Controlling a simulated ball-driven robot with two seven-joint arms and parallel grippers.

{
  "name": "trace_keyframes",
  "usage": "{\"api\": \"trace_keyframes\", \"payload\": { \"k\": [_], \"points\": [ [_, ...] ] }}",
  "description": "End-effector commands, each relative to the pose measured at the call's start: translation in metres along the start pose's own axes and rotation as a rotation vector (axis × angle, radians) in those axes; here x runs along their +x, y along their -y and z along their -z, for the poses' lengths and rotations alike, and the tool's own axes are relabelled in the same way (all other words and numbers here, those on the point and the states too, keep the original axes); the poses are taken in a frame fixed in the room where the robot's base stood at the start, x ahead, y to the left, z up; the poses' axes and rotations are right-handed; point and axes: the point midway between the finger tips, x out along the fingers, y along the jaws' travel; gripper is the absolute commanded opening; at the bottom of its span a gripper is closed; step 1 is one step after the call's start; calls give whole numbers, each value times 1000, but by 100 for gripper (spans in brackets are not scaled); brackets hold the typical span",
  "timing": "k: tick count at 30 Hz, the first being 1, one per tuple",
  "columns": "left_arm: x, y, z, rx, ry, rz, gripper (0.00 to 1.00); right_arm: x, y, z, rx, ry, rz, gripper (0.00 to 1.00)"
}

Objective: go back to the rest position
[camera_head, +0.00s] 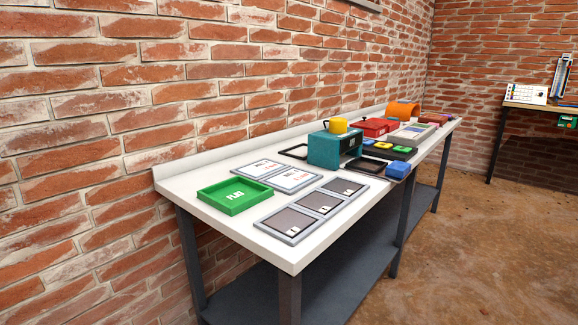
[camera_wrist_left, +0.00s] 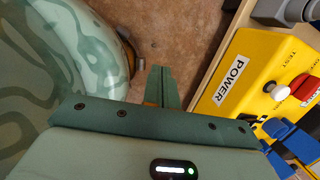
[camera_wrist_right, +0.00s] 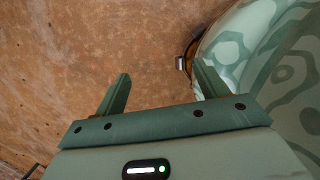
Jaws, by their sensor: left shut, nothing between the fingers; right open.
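My left gripper (camera_wrist_left: 160,87) shows in the left wrist view with its fingers together and nothing between them. It hangs over the brown floor, between my own green patterned body and a yellow box marked POWER (camera_wrist_left: 250,75). My right gripper (camera_wrist_right: 161,90) shows in the right wrist view with its fingers wide apart and empty, over bare floor beside my body. Neither gripper shows in the head view.
A long white-topped bench (camera_head: 205,215) stands along the brick wall. It bears a green tray (camera_head: 236,196), grey panels (camera_head: 320,202), a teal box (camera_head: 324,149) and a red box (camera_head: 374,127). Another bench (camera_head: 540,106) stands at the back right. Floor (camera_head: 480,240) at right is clear.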

Motion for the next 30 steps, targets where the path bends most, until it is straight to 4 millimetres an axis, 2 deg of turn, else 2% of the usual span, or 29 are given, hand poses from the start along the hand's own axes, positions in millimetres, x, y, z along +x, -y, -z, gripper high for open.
{"api": "trace_keyframes", "payload": {
  "k": [1, 8, 15, 18, 24, 30],
  "points": [
    [-13, 0, -2, -16, -21, 1, 0, -13, 2, -2, 18, -19, 3, 73],
    [-42, -21, -20, -105, -81, -45, 0, -43, 23, -21, 109, -79, 47, 73],
    [-91, -50, -57, -226, -124, -102, 0, -92, 53, -58, 231, -122, 104, 73],
    [-106, -61, -74, -266, -127, -120, 0, -107, 64, -75, 271, -124, 122, 73],
    [-115, -72, -90, -303, -125, -136, 0, -116, 75, -92, 309, -121, 138, 73],
    [-112, -74, -92, -305, -122, -138, 0, -113, 77, -93, 311, -119, 140, 73]
  ]
}}
